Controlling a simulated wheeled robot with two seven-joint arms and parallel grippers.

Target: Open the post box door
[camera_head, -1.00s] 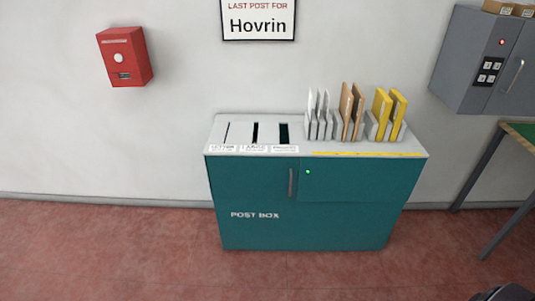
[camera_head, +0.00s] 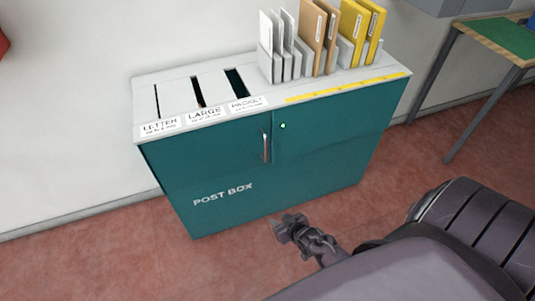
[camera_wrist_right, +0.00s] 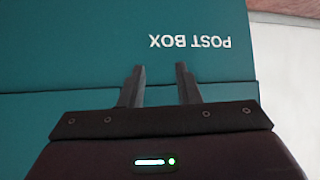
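The teal post box (camera_head: 215,170) stands against the wall with a grey top. Its front door looks shut, and an upright metal handle (camera_head: 265,146) is near the middle of the front. A small green light (camera_head: 283,126) glows right of the handle. My right gripper (camera_head: 279,228) is in front of the box, below the handle and apart from it. In the right wrist view its fingers (camera_wrist_right: 160,72) are spread with nothing between them, facing the teal front with the upside-down POST BOX lettering (camera_wrist_right: 190,42). The handle is not in the wrist view. My left gripper is not in view.
The top has three slots labelled letter, large and packet (camera_head: 202,116). A rack (camera_head: 345,50) with white, brown and yellow envelopes stands on it. A green-topped table (camera_head: 500,40) is at the right. Red floor (camera_head: 130,250) is clear at the left.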

